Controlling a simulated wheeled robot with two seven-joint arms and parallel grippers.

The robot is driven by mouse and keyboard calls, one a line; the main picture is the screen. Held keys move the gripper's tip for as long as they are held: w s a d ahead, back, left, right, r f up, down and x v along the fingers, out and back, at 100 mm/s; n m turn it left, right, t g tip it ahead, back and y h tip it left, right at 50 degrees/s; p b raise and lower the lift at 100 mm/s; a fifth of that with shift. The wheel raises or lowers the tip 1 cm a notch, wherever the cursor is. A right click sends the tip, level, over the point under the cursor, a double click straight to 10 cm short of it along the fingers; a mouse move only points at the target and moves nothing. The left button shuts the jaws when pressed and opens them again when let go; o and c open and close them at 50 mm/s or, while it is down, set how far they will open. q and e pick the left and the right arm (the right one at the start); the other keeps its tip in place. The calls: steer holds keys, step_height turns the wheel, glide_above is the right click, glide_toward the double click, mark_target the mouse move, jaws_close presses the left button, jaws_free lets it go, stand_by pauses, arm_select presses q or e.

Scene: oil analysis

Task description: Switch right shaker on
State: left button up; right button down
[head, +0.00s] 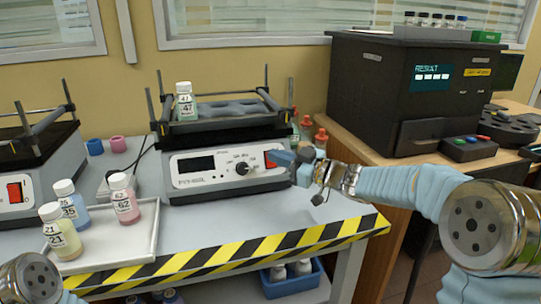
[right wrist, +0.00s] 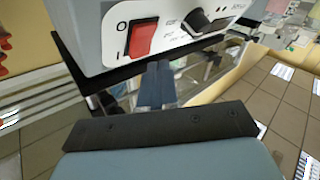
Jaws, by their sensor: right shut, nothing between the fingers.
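The right shaker (head: 228,170) stands on the grey bench, with a dark display (head: 196,164), a black knob (head: 242,168) and a bottle labelled 47 (head: 186,103) on its top platform. Its red rocker switch (right wrist: 142,38), marked O and I, shows in the right wrist view. My right gripper (head: 286,158) is shut and empty in front of the panel's right end. In the right wrist view its fingertips (right wrist: 156,72) are just below the switch; contact cannot be told. My left gripper is out of view.
The left shaker (head: 30,165) has its own red switch (head: 15,192). A white tray (head: 100,250) with several bottles sits at the front. Red-capped bottles (head: 320,140) stand behind my right gripper. A black analyser (head: 400,95) stands on the wooden table at right.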

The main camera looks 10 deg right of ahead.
steer(key=shift+w, duration=0.1)
stand_by(0.7)
steer(key=shift+w+f, duration=0.15)
steer(key=shift+w, duration=0.15)
